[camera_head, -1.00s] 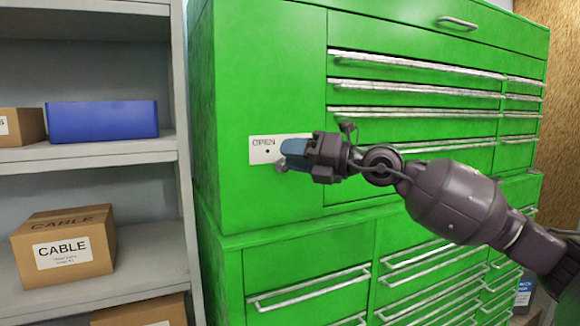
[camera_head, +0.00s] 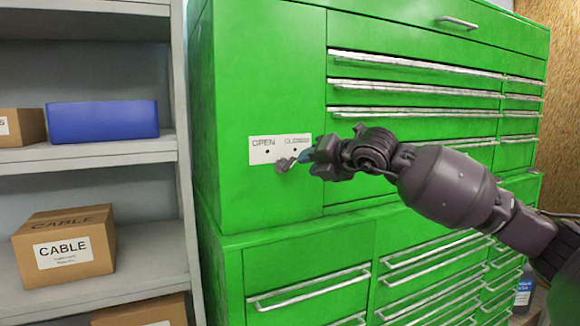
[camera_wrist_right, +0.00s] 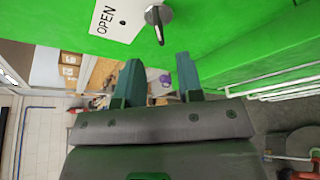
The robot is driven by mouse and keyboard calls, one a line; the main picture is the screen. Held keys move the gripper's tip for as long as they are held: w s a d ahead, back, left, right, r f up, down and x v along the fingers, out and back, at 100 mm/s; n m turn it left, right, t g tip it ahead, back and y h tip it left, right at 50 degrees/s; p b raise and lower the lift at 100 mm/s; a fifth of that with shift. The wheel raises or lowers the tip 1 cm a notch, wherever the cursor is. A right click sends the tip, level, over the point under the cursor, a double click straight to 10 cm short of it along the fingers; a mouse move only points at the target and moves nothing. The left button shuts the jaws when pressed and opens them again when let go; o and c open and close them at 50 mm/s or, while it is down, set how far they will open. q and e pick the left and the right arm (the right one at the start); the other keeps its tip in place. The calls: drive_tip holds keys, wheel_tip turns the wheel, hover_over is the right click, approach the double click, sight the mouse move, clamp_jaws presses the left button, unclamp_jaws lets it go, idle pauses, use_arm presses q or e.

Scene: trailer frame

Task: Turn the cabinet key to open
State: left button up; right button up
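The green cabinet (camera_head: 262,70) has a white label plate (camera_head: 262,152) with OPEN on the left and a partly covered CLOSED on the right, a dot under each. The small grey metal key (camera_head: 284,165) sits at the plate's lower edge, between the two words. My right gripper (camera_head: 304,156) is just right of the key. In the right wrist view its two fingers (camera_wrist_right: 159,72) are spread with nothing between them. The key (camera_wrist_right: 157,20) is beyond the fingertips there, apart from them, near the word OPEN (camera_wrist_right: 106,20). My left gripper is not in view.
Grey shelves (camera_head: 90,156) stand left of the cabinet, holding a blue box (camera_head: 102,121) and a cardboard CABLE box (camera_head: 64,247). Drawer handles (camera_head: 415,113) stick out of the cabinet front, behind and below my right arm.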

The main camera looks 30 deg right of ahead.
sight(292, 166)
drive_tip(key=x, duration=0.8)
clamp_jaws()
